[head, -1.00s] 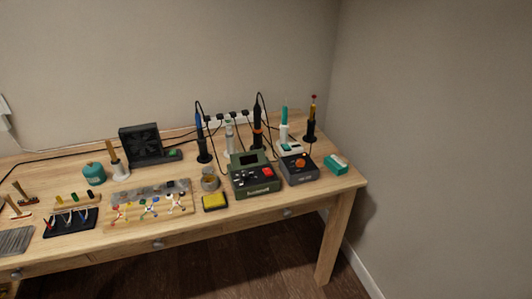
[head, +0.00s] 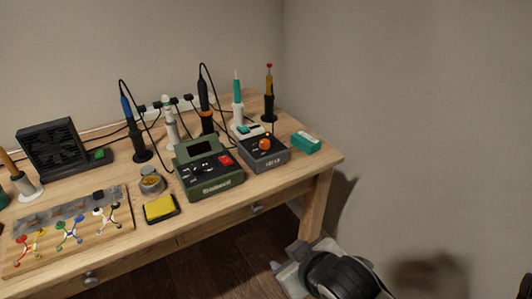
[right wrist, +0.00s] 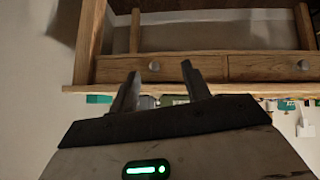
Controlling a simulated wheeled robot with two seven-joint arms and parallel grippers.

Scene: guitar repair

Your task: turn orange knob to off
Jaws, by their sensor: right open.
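The orange knob (head: 265,144) sits on the top of a small dark grey station (head: 263,158) near the right end of the workbench in the head view. A small light next to the knob glows. My right gripper (head: 284,262) is at the bottom of the head view, in front of and below the bench edge, well apart from the knob. In the right wrist view my right gripper (right wrist: 160,88) has its two fingers spread with nothing between them. The knob cannot be made out in that view. My left gripper is not in view.
A green station (head: 208,174) with a red switch stands left of the grey one. A teal box (head: 306,143) is to its right. Soldering tools in holders (head: 206,105) and cables stand behind. The bench's drawer front (right wrist: 190,68) shows in the right wrist view.

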